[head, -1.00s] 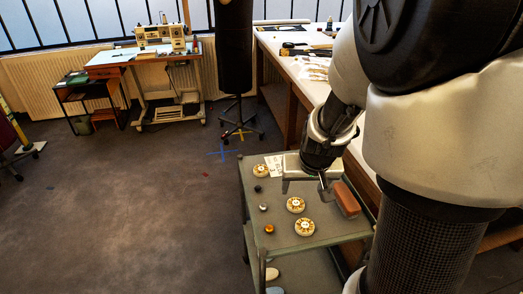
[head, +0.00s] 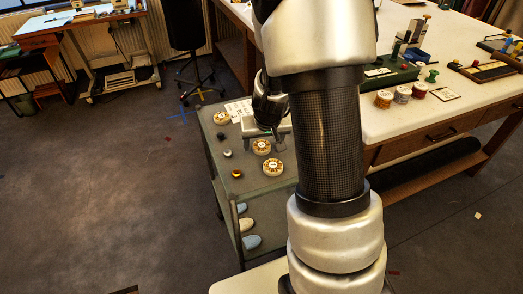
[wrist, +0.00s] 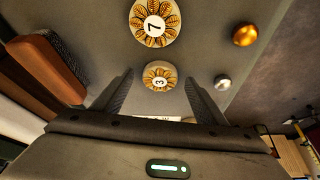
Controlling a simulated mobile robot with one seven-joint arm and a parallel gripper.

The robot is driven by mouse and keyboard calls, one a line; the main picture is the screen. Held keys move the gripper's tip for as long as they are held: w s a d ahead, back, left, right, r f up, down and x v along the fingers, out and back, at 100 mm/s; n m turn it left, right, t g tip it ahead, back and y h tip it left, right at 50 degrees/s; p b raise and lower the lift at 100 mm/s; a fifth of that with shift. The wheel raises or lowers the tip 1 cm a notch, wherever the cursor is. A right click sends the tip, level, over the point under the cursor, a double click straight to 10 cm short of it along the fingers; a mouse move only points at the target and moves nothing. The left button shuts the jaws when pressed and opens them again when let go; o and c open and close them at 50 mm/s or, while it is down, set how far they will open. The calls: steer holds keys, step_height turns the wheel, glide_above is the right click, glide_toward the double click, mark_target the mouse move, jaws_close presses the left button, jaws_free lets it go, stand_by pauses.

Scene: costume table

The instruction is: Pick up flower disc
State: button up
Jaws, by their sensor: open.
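Three round cream flower discs with gold petals lie flat on the grey-green cart top (head: 205,128): a far disc (head: 222,117), a middle disc (head: 262,146) and a near disc (head: 273,168). In the wrist view, a disc marked 7 (wrist: 155,20) lies at the top and a disc marked 3 (wrist: 160,76) shows between the fingers. My gripper (wrist: 158,84) is open, its fingers on either side of the disc marked 3 in the picture, with nothing held. In the head view my gripper (head: 278,134) is above the cart, right of the middle disc, partly hidden by my arm.
An orange-gold ball (head: 237,173), a silver ball (head: 228,153) and a black knob (head: 221,135) stand left of the discs. A brown block with dark bristles (wrist: 45,65) lies left in the wrist view. The white worktable (head: 430,110) holds thread spools (head: 402,94).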

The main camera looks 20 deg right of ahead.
mark_target(262, 148)
steer(key=shift+w+f, duration=0.1)
steer(key=shift+f, duration=0.05)
steer(key=c, duration=1.1)
step_height(262, 148, up, 10)
steer(key=p, duration=0.4)
